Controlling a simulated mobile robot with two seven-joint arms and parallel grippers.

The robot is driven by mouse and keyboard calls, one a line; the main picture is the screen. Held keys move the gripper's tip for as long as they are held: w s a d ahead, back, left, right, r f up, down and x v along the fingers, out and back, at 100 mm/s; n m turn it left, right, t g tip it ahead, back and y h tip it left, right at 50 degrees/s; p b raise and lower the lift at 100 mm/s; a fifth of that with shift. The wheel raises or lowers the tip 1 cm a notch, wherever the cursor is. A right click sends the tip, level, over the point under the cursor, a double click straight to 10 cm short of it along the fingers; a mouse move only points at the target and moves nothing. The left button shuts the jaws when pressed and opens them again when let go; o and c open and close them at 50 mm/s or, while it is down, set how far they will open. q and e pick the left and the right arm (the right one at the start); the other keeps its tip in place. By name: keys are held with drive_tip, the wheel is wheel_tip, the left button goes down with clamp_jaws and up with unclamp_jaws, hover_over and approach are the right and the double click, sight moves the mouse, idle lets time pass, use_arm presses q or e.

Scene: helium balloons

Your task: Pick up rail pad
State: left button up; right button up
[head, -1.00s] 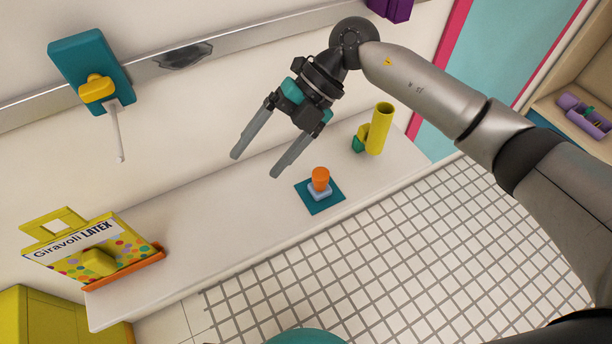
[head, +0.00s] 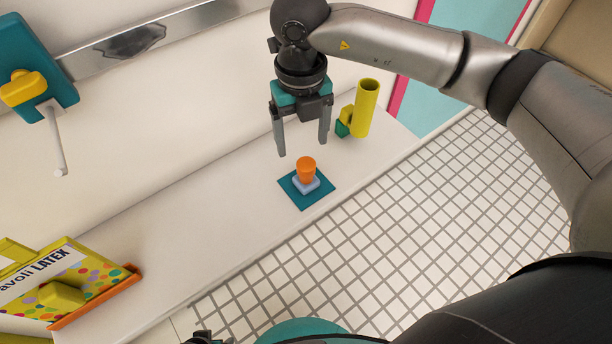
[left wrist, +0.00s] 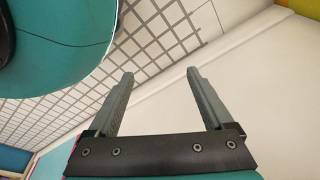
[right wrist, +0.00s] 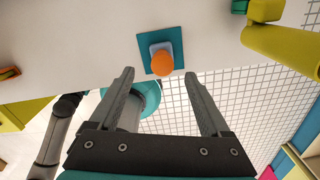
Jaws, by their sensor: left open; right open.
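A small light-blue pad (head: 313,186) with an orange knob (head: 306,170) on top sits on a teal square mat (head: 316,200) on the white counter; I take this to be the rail pad. My right gripper (head: 302,148) is open and empty above and behind it, fingers pointing down. In the right wrist view the orange knob (right wrist: 162,64) shows just beyond and between the fingertips (right wrist: 159,75), apart from them, with the pad (right wrist: 158,48) partly hidden behind it. My left gripper (left wrist: 160,73) is open and empty in the left wrist view.
A yellow tube (head: 366,108) with a green and yellow block (head: 345,122) stands right of the mat. A teal plate with a yellow knob (head: 22,88) is on the wall rail (head: 190,28). A Latex box (head: 60,285) stands at left. The counter (head: 190,215) between is clear.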

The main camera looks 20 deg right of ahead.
sight(306, 163)
drive_tip(key=shift+f+b, duration=0.3)
drive_tip(key=shift+f, duration=1.1)
drive_tip(key=shift+s+d+f+b, duration=0.15)
drive_tip(key=shift+f+b, duration=0.25)
drive_tip(key=shift+f, duration=0.45)
drive_tip(key=shift+s+d+f+b, duration=0.15)
drive_tip(key=shift+f+b, duration=0.2)
drive_tip(key=shift+f, duration=0.45)
use_arm(q)
drive_tip(key=w+d+r, duration=0.2)
drive_tip(key=w+r, duration=0.1)
drive_tip(key=r, duration=0.2)
drive_tip(key=shift+d+b, duration=0.3)
drive_tip(key=shift+d, duration=0.05)
use_arm(e)
drive_tip(key=shift+f, duration=0.95)
clamp_jaws()
